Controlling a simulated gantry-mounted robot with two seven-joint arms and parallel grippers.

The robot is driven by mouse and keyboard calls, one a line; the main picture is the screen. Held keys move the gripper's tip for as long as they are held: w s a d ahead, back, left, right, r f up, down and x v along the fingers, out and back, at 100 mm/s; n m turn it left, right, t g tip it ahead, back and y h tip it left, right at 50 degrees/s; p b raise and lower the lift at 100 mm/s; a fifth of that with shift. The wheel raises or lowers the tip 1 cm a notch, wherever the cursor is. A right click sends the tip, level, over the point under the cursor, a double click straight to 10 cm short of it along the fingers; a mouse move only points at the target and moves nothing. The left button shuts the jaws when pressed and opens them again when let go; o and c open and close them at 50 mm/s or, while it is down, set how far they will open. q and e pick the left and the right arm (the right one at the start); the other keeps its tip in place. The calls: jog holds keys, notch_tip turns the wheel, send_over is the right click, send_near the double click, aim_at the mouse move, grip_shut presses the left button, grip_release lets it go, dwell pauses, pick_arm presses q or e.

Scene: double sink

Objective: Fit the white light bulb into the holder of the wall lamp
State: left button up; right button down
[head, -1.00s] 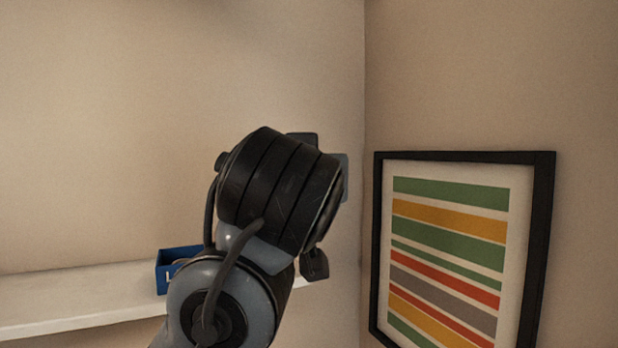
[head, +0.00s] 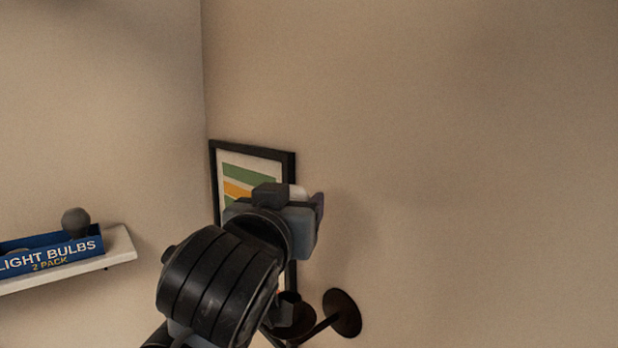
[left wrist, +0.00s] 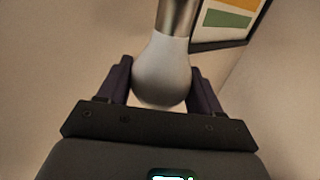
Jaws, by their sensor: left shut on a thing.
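The white light bulb (left wrist: 162,72) is between the fingers of my left gripper in the left wrist view, its metal base (left wrist: 177,17) pointing away from the palm. My left gripper (left wrist: 160,82) is shut on the bulb's round glass. In the head view my left gripper (head: 308,212) is in front of the right wall, and only a small white bit of the bulb (head: 297,192) shows behind it. The dark wall lamp (head: 342,313) is on that wall, below the gripper; my arm hides part of it. My right gripper is not in view.
A white shelf (head: 122,246) at the left holds a blue light bulb box (head: 50,253) with a grey bulb (head: 76,222) showing at its top. A framed striped picture (head: 252,151) hangs near the corner, partly behind my gripper. The right wall is otherwise bare.

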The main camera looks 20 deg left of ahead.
pick_arm(q)
jog(key=shift+w+a+f, duration=0.3)
jog(key=shift+a, duration=0.25)
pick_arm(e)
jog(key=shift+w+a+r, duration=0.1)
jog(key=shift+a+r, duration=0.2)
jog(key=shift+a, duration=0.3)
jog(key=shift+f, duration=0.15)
pick_arm(q)
jog(key=shift+f, duration=0.1)
jog(key=shift+f+b, duration=0.45)
jog(key=shift+b, duration=0.1)
notch_tip(320, 180, down, 5)
jog(key=b, duration=0.4)
jog(key=shift+r, duration=0.15)
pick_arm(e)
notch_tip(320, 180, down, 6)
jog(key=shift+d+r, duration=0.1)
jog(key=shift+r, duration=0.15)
pick_arm(q)
jog(key=shift+b, duration=0.65)
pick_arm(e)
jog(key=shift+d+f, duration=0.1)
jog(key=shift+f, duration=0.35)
pick_arm(q)
jog(key=shift+f+b, duration=0.75)
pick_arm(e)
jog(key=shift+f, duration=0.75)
